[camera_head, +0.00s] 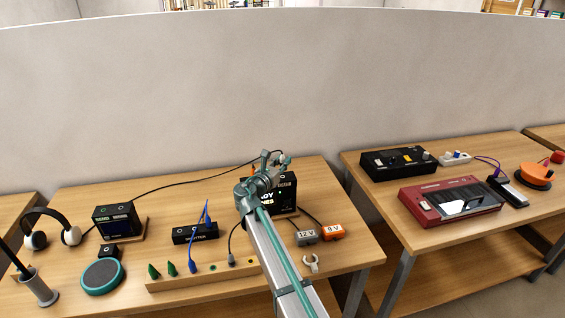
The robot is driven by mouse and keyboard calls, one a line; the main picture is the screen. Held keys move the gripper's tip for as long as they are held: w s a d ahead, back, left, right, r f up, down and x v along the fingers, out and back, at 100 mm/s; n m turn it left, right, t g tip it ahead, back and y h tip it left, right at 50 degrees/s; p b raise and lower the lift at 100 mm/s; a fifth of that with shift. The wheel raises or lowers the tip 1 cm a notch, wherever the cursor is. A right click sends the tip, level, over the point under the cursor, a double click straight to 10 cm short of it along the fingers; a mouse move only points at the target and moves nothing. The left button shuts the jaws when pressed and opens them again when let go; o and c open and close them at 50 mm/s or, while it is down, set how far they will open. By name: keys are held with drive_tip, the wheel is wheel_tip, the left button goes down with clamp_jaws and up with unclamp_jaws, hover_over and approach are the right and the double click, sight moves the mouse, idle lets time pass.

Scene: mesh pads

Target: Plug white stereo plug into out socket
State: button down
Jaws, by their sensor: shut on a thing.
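My gripper (276,160) is raised over the left table, shut on what looks like the white stereo plug (282,157), a small pale spot between the fingers. A thin black cable (190,179) runs from this spot left and down toward the left black box. Below and behind my gripper stands a black box (287,197) with white lettering and small labels on its upper edge. My arm hides its left part. No socket marked out can be read there. Another black box (117,220) with green labels stands at the left.
A black splitter box (190,235) with a blue cable, a wooden rail (220,277) with green plugs, and grey 12 V (305,237) and orange 9 V (332,232) blocks surround my arm. Headphones (50,227) stand left.

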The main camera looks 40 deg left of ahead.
drive_tip(key=shift+f+b, duration=1)
drive_tip(key=shift+f, duration=0.95)
drive_tip(key=c, duration=1)
unclamp_jaws()
drive_tip(key=shift+s, duration=0.1)
drive_tip(key=s+d, duration=0.2)
drive_tip(key=s, duration=0.9)
drive_tip(key=shift+s, duration=0.35)
drive_tip(key=shift+c, duration=0.3)
